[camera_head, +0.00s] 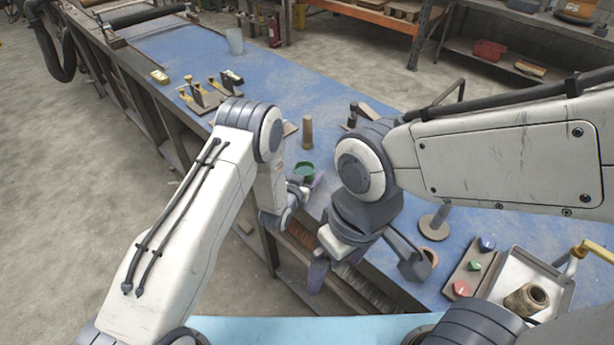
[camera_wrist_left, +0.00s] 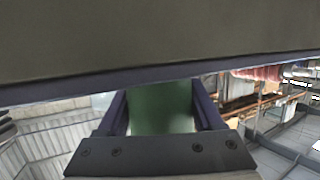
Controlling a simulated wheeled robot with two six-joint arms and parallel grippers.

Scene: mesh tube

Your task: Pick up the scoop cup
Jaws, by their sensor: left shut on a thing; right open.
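The scoop cup is a small green cup (camera_head: 304,169) at the near edge of the blue bench, in the middle of the head view. My left gripper (camera_head: 306,183) is shut on it. In the left wrist view the green cup (camera_wrist_left: 160,108) fills the gap between the two dark fingers. I cannot tell whether it touches the bench. My right gripper (camera_head: 365,266) is open and empty, nearer to me, with its fingers spread over the bench's near edge.
A wooden peg (camera_head: 307,132) stands behind the cup. A round-based post (camera_head: 434,226) and a tray with a twine spool (camera_head: 526,299) are at the right. The bench's middle (camera_head: 320,90) is mostly clear.

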